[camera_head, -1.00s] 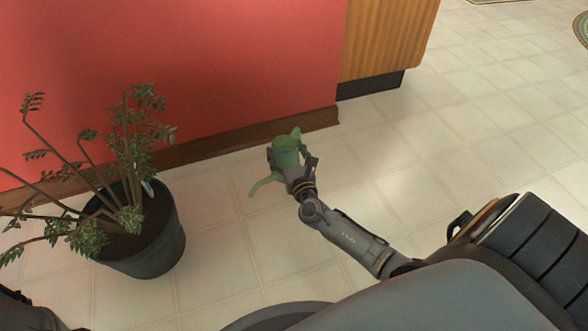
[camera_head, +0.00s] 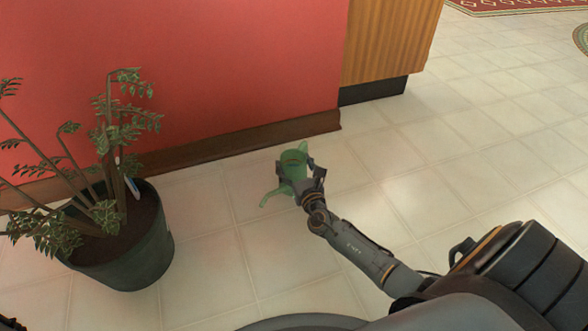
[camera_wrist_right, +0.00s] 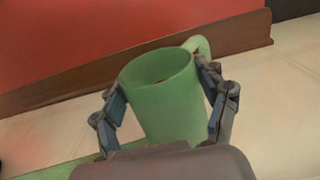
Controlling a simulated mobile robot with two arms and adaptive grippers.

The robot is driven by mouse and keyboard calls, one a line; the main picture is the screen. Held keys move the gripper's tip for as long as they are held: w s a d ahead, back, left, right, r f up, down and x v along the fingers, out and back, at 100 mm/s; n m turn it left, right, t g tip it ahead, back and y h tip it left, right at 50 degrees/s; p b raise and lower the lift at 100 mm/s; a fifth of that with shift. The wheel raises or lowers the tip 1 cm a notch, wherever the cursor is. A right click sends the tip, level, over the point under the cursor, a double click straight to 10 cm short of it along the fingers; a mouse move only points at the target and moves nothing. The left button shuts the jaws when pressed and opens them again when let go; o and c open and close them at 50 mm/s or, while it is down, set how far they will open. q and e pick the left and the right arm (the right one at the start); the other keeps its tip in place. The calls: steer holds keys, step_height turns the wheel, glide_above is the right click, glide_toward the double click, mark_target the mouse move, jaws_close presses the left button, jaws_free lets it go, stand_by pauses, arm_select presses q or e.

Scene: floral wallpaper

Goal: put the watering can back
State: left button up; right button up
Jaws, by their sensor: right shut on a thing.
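The green watering can (camera_head: 291,172) is in the head view, near the foot of the red wall. Its spout points to the lower left and its handle is on the far side. My right gripper (camera_head: 306,178) is shut on its body. In the right wrist view the can (camera_wrist_right: 168,100) stands between the two fingers of my right gripper (camera_wrist_right: 165,105), with its open top and part of its handle showing. I cannot tell whether the can touches the floor. My left gripper is not recognisable in these views.
A potted plant in a dark pot (camera_head: 130,255) stands on the left. A red wall (camera_head: 230,70) with a brown baseboard (camera_head: 235,143) runs behind. A wooden cabinet (camera_head: 388,40) is at the back. The tiled floor (camera_head: 450,150) is clear on the right.

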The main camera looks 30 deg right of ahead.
steer(key=shift+r, duration=0.2)
steer(key=o, duration=1.7)
steer(key=shift+f, duration=0.2)
steer(key=shift+r, duration=0.15)
steer(key=p+v, duration=0.5)
steer(key=v, duration=0.7)
